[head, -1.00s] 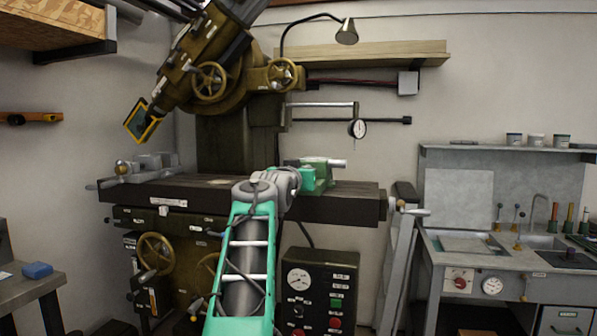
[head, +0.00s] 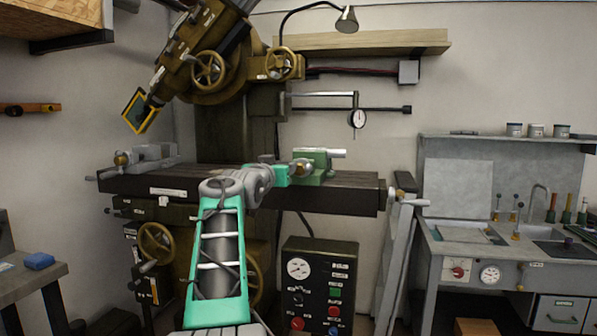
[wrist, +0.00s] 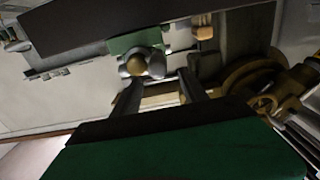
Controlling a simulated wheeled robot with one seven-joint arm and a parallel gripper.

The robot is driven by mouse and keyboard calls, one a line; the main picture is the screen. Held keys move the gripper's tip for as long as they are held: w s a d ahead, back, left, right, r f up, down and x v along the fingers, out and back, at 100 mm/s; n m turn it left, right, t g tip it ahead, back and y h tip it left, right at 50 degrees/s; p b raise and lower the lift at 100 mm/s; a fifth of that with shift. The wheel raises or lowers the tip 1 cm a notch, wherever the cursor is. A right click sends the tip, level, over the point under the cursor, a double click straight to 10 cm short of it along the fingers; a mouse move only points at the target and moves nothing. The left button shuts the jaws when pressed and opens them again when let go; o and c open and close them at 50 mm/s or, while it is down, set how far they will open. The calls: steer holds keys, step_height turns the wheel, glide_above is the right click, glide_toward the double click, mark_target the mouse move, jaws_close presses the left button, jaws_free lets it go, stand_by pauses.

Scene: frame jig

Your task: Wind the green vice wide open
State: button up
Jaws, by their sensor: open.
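The green vice (head: 325,177) stands on the dark machine table, right of its middle. My gripper (head: 288,171) is beside that knob at the vice's left side; my arm hides part of the table there. In the wrist view the green vice (wrist: 122,43) is ahead at the top, with its rounded knob (wrist: 136,65) facing my gripper. My gripper (wrist: 160,80) is open, its two dark fingers apart just short of the knob. I cannot tell whether they touch it, nor how wide the jaws stand.
A grey vice (head: 150,157) sits at the left end of the machine table (head: 340,197). A dial gauge (head: 358,118) hangs above the green vice. A control box (head: 318,280) stands below. The table surface between the two vices looks mostly clear.

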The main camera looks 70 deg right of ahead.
stand_by(0.3)
steer(key=shift+a+f+b, duration=0.2)
steer(key=shift+a+b, duration=0.2)
steer(key=shift+b, duration=0.1)
steer(key=s+a+b, duration=0.1)
steer(key=a+b, duration=0.3)
steer(key=a, duration=0.2)
steer(key=shift+s+a+r, duration=0.15)
steer(key=shift+a+r, duration=0.05)
steer(key=shift+a, duration=0.15)
